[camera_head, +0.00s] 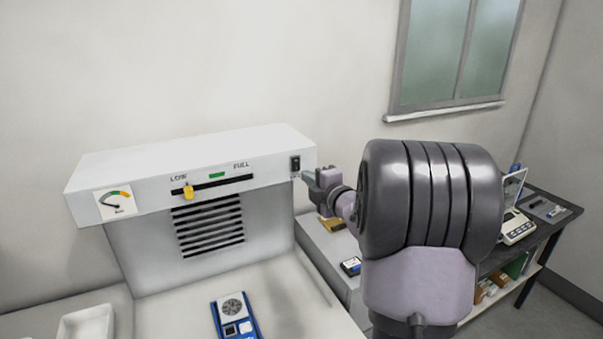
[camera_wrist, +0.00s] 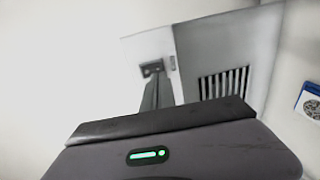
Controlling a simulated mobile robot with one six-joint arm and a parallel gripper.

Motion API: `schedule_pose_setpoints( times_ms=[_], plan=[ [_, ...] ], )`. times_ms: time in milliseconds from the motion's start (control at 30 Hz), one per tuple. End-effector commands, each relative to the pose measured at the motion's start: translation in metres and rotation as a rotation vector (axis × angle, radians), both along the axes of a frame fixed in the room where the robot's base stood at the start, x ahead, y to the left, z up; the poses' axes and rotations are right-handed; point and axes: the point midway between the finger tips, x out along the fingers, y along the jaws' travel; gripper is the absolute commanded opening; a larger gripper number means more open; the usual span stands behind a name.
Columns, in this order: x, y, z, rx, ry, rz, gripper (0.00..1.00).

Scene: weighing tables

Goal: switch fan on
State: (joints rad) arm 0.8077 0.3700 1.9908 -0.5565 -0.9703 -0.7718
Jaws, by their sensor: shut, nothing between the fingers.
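The fan unit is a long white housing (camera_head: 140,170) on a grey stand, with a slatted vent (camera_head: 209,230) below it. A black rocker switch (camera_head: 295,163) sits at the right end of its front face. A small label below the switch is too small to read. My gripper (camera_head: 308,178) is shut and empty, just right of and slightly below the switch. I cannot tell whether it touches. In the wrist view the closed fingers (camera_wrist: 155,88) point at a dark patch on the housing, probably the switch. The vent (camera_wrist: 224,83) shows there too.
A yellow slider knob (camera_head: 188,192) sits near LOW on a LOW–FULL slot. A gauge (camera_head: 116,202) is at the left end. A blue-framed device (camera_head: 234,318) and a white tray (camera_head: 86,325) are in front. A dark side table (camera_head: 535,232) is at right.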

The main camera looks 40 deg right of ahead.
Motion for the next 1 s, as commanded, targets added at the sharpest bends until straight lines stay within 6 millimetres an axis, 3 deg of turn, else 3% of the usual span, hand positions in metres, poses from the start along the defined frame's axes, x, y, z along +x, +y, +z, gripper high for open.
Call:
schedule_pose_setpoints(
  times_ms=[133,300,667,967,1000],
  plan=[
    [0.025,-0.005,-0.003,0.001,0.0,0.001,0.0],
    [0.04,-0.009,-0.005,0.0,0.0,0.0,0.0],
    [0.043,-0.01,-0.006,0.0,0.0,-0.001,0.0],
    [0.051,-0.012,-0.025,-0.025,-0.1,-0.001,0.0],
    [0.051,-0.012,-0.015,-0.023,-0.099,-0.001,0.0]
  ],
)
